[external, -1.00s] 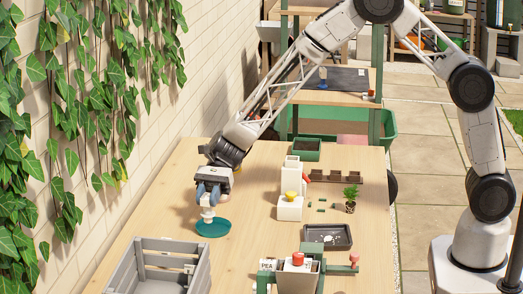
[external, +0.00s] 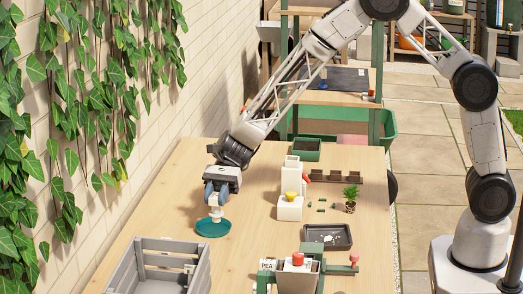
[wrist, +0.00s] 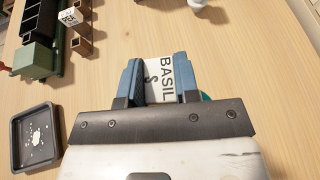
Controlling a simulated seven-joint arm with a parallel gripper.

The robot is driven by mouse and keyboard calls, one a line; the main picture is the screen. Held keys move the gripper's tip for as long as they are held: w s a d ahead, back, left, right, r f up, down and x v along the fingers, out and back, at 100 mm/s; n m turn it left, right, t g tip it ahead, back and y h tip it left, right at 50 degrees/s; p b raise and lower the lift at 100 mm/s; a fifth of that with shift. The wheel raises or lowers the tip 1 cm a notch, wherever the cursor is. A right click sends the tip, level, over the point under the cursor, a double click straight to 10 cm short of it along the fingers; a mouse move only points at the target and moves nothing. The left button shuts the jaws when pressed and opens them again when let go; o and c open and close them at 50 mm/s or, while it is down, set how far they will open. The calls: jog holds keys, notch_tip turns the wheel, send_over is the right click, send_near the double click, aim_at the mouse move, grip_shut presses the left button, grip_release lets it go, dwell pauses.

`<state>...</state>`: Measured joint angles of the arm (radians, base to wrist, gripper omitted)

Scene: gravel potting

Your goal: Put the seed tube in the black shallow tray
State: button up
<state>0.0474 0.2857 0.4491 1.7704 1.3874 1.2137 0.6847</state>
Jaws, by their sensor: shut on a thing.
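My gripper (external: 216,196) is shut on a white seed tube (external: 216,213) over the teal saucer (external: 213,229). In the wrist view, the tube (wrist: 165,78) shows between the two blue fingers with the lettering "BASIL S". Its lower end is at or just above the saucer; I cannot tell whether they touch. The black shallow tray (external: 343,245) lies on the table to the right, with white bits in it. In the wrist view, the tray (wrist: 17,140) is at the left edge.
A grey wooden crate (external: 205,268) stands at the front left. A white stepped stand with a yellow knob (external: 290,196) is between my gripper and a small plant (external: 351,192). A green frame with a pot (external: 297,274) is in front of the tray. Table between saucer and stand is clear.

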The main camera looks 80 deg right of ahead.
jog(key=s+d, duration=0.2)
jog(key=s, duration=2.1)
jog(key=s+d+n+g, duration=0.1)
jog(key=s+d, duration=0.2)
jog(key=s, duration=2)
jog(key=shift+r+g, duration=0.3)
jog(key=shift+r, duration=0.15)
jog(key=shift+w, duration=0.1)
send_over(327, 239)
jog(key=shift+f, duration=0.75)
jog(key=shift+f, duration=1.75)
